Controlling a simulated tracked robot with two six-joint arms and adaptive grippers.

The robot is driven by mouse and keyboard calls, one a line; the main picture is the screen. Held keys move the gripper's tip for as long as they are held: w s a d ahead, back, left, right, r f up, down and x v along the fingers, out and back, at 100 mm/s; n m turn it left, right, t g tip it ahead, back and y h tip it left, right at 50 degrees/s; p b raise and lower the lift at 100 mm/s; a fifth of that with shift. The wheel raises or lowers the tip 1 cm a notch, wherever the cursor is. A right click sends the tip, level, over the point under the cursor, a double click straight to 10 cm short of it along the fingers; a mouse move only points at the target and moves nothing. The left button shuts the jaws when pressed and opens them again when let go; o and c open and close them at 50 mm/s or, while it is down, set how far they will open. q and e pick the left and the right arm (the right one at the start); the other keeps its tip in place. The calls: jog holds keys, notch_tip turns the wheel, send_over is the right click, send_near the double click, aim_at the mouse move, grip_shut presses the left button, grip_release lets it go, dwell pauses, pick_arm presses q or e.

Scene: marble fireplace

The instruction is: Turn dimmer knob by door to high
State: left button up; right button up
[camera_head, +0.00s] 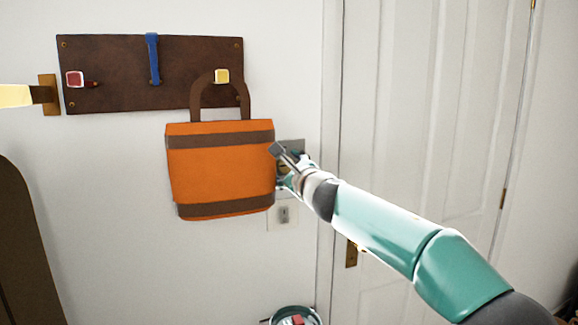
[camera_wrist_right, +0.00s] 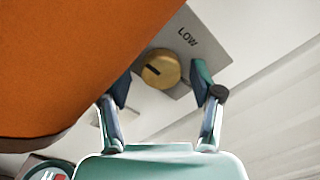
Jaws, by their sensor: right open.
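The dimmer knob (camera_wrist_right: 161,69) is a round brass knob with a dark pointer line, on a grey plate (camera_wrist_right: 196,72) marked "LOW" in the right wrist view. In the head view the plate (camera_head: 292,146) is mostly hidden behind my right gripper (camera_head: 280,160) and an orange bag. My right gripper also shows in the wrist view (camera_wrist_right: 160,88), open, with a finger on either side of the knob. I cannot tell whether the fingers touch it. The white door (camera_head: 430,110) stands shut to the right. My left gripper is not in view.
The orange bag (camera_head: 220,165) hangs from a yellow hook (camera_head: 222,76) on a dark wall board (camera_head: 120,60), close beside the knob and gripper. It fills the left of the wrist view (camera_wrist_right: 70,60). An outlet (camera_head: 284,214) is below. A teal bucket (camera_head: 296,315) stands underneath.

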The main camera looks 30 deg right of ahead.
jog(key=c, duration=1)
jog(key=shift+d, duration=0.1)
jog(key=shift+c, duration=0.7)
